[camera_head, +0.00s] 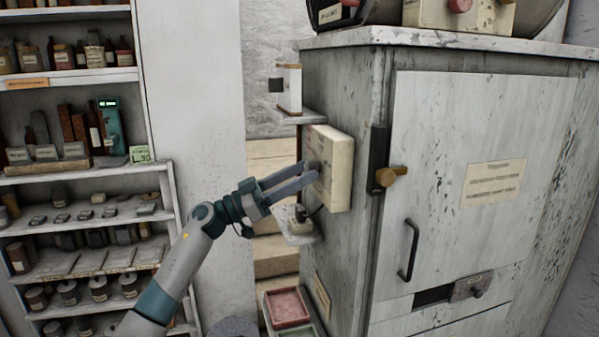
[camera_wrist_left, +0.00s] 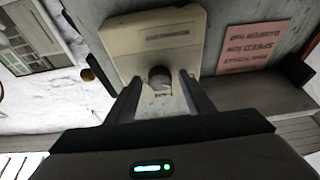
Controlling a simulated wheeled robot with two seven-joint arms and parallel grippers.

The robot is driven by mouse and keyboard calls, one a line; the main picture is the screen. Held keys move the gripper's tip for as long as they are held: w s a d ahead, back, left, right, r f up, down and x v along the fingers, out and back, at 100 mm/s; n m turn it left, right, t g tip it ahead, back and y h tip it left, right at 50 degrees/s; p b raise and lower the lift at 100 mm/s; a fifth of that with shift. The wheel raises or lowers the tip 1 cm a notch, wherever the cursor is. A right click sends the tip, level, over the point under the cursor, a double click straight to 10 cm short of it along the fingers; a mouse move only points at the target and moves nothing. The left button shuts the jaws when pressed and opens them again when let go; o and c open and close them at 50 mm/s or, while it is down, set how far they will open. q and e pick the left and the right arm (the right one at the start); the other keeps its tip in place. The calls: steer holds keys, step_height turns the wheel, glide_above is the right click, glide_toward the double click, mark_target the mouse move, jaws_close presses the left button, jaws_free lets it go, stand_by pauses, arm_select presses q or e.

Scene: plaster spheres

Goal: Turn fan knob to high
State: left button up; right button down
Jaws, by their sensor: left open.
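A cream control box (camera_head: 334,168) is fixed to the left side of the weathered grey cabinet. My left gripper (camera_head: 311,172) is at its front face, coming in from the left. In the left wrist view the box (camera_wrist_left: 150,38) carries a dark round knob (camera_wrist_left: 160,76) below a small label. The open fingers (camera_wrist_left: 158,90) are on either side of the knob; I cannot tell whether they touch it. The knob's pointer and setting marks are not readable. In the head view the knob is mostly hidden by the fingers. My right gripper is not in view.
The cabinet (camera_head: 470,120) has a brass latch (camera_head: 388,176) and a black handle (camera_head: 408,250). Small ledges hold items above and below the box. Shelves of jars (camera_head: 75,190) stand at left. Red and green trays (camera_head: 287,306) lie below the arm.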

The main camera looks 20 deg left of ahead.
arm_select(q)
steer(key=c, duration=1)
steer(key=shift+c, duration=0.2)
